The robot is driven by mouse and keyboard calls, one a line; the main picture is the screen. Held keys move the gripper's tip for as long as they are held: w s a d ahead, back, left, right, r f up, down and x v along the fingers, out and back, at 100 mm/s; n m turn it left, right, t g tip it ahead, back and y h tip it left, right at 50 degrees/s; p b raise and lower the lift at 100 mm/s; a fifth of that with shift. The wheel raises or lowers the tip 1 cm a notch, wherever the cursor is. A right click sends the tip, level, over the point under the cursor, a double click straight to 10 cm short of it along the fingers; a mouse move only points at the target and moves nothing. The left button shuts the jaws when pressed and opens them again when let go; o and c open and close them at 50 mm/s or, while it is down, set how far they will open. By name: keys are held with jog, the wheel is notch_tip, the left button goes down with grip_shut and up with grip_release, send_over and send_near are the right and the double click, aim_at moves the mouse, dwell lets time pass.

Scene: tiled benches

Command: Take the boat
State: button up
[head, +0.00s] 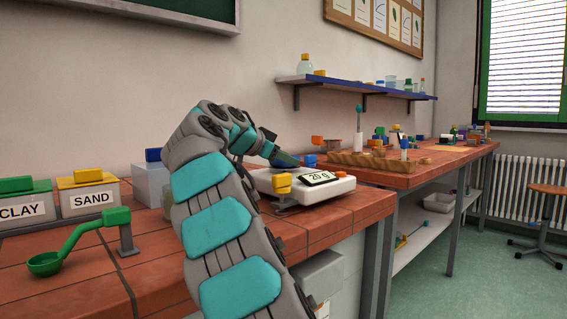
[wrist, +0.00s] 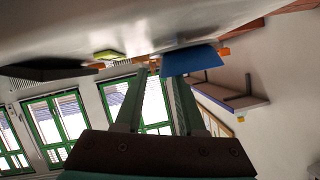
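A small blue piece (head: 309,160), which looks like the boat, sits at the back of the white scale (head: 340,188), whose display reads 20 g. In the wrist view it appears as a blue sloped shape (wrist: 192,60) just past the fingertips, nearer the right finger. My gripper (head: 290,160) is low over the scale, just left of the blue piece. In the wrist view the fingers (wrist: 158,75) stand apart with a gap between them, and nothing is clearly held. Whether a finger touches the blue piece cannot be told.
A yellow-handled piece (head: 281,184) stands at the scale's front left. A green ladle (head: 75,245) and CLAY and SAND boxes (head: 90,196) are on the left. A wooden rack (head: 378,160) stands on the right bench. The wall shelf (head: 360,88) is above.

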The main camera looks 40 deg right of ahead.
jog(key=x, duration=0.2)
jog(key=shift+w+d+f, duration=0.1)
jog(key=shift+d+f, duration=0.05)
jog(key=shift+d, duration=0.25)
grip_shut()
dwell(1.1)
